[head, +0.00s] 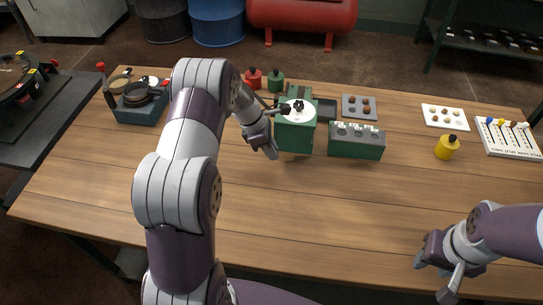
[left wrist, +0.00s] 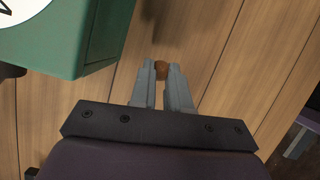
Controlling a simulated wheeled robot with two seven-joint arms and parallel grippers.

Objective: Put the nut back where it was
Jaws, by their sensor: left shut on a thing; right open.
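A small round brown nut (left wrist: 161,69) is between the fingertips of my left gripper (left wrist: 162,76) in the left wrist view. My left gripper (head: 271,152) is shut on it and is just in front of and left of the green box with a white dial (head: 294,138) in the head view. The nut is too small to make out there. My right gripper (head: 437,275) is open and empty over the front right of the table.
A green block with white-labelled pieces on top (head: 355,150) stands right of the dial box, and a dark tray (head: 326,109) is behind it. A yellow weight (head: 446,148) and a white peg board (head: 508,140) are at right. The wooden table's (head: 320,215) front middle is clear.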

